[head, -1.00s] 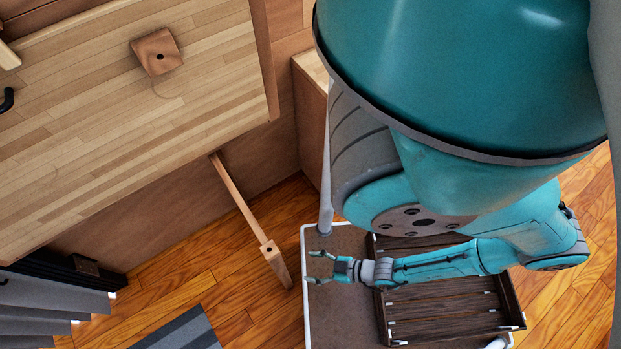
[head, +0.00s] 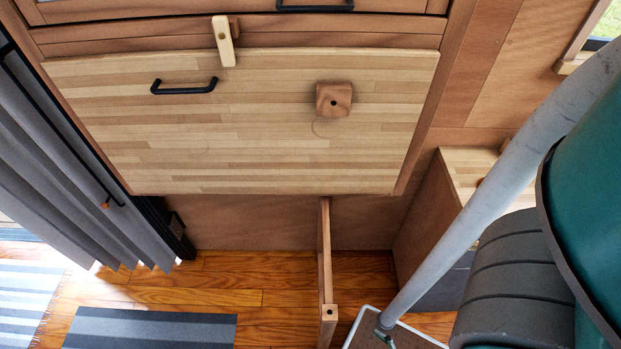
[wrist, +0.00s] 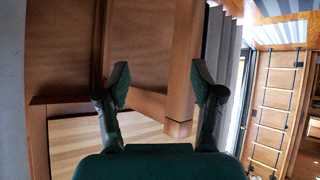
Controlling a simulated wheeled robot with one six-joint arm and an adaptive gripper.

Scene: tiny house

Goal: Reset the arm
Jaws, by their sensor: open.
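My gripper (wrist: 158,88) shows in the wrist view with its two dark green fingers spread apart and nothing between them. Behind the fingers are a wooden post (wrist: 185,75) and brown wood panels. I cannot tell how far the post is from the fingertips. In the head view the gripper is out of frame; only a teal and grey part of my arm shows at the right edge.
A light wooden panel (head: 250,160) with a black handle (head: 184,87) and a wooden block (head: 333,99) is ahead. A wooden leg (head: 325,260) stands below it. Grey curtains (head: 70,190) hang left. A striped rug (head: 150,328) lies on the wood floor.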

